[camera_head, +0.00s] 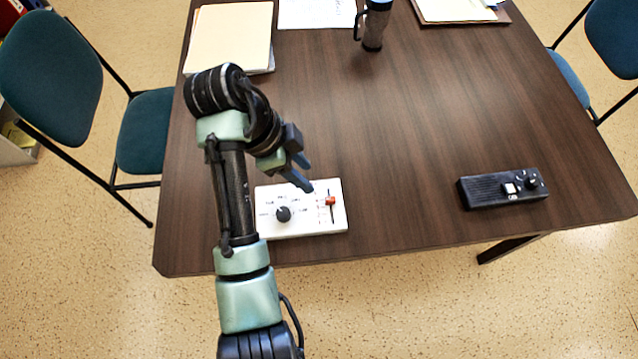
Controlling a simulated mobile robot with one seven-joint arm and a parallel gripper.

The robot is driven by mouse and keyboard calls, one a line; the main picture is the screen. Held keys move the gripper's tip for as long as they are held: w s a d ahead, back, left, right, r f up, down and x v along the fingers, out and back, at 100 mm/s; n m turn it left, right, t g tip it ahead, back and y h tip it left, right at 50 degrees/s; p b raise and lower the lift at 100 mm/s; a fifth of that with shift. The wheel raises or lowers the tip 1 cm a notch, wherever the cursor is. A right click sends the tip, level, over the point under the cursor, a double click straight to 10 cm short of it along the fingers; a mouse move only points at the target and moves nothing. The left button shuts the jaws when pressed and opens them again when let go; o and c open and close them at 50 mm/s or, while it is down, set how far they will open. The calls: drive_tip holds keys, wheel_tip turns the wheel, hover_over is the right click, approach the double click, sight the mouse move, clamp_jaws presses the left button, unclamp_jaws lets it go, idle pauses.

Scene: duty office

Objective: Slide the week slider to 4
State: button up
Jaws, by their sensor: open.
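A white control panel (300,227) lies flat near the front edge of the dark wooden table. On its right part is a slider with an orange-red knob (330,201) in a vertical slot, toward the upper end of the slot. A black round dial (283,214) with small labels around it sits on its left part. The slider's scale marks are too small to read. My gripper (306,181) is open and empty, just above the panel's upper edge and up-left of the knob. I see no contact with the knob.
A black device (503,188) with knobs lies at the right of the table (410,130). A mug (374,25), a folder stack (232,38) and papers (317,12) stand at the back. Teal chairs (55,75) flank the table. The table's middle is clear.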

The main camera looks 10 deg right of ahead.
sight(330, 199)
drive_tip(key=b+x, duration=0.6)
drive_tip(key=x, duration=0.6)
drive_tip(key=shift+d+f, duration=0.15)
drive_tip(key=shift+f, duration=0.05)
clamp_jaws()
idle(1.0)
